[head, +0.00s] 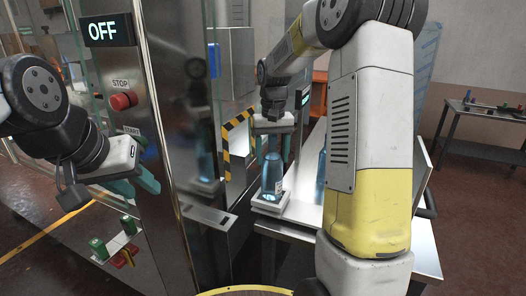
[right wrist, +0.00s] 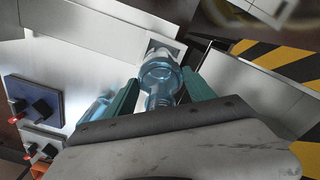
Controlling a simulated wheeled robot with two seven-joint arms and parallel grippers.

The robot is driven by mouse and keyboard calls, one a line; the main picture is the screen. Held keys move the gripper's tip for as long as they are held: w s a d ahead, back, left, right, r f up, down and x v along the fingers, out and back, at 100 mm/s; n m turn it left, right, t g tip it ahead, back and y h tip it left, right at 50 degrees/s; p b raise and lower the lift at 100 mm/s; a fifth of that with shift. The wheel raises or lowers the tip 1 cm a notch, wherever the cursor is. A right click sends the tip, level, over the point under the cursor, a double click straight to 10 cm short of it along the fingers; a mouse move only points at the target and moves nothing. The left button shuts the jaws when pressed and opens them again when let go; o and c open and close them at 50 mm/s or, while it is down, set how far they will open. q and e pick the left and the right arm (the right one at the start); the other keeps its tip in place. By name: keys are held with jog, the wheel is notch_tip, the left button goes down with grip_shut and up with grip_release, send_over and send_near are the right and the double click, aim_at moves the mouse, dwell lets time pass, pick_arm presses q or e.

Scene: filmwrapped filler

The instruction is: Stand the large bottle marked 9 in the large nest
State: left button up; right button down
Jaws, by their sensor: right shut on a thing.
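A large blue bottle (head: 271,174) with a pale label stands upright at the white nest block (head: 270,206) on the table's near-left corner. Its number cannot be read. My right gripper (head: 273,148) is above it, shut on its upper part. In the right wrist view the bottle (right wrist: 161,76) is between the two teal fingers (right wrist: 155,95), with its base at the white block (right wrist: 164,46). Whether the base is fully seated cannot be told. My left gripper (head: 138,184) is open and empty in front of the machine, far from the bottle.
A second blue bottle (head: 321,178) stands on the table, partly behind my right arm. The steel machine with an OFF sign (head: 103,30) and red stop button (head: 122,101) is close to the left. Green cylinders (head: 98,249) sit on a low ledge. Hazard-striped edging (head: 227,142) borders the machine opening.

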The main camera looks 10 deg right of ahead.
aim_at(273, 136)
jog(key=shift+f, duration=0.85)
jog(key=shift+c, duration=1.3)
grip_release()
notch_tip(273, 136, up, 7)
jog(key=shift+r, duration=0.4)
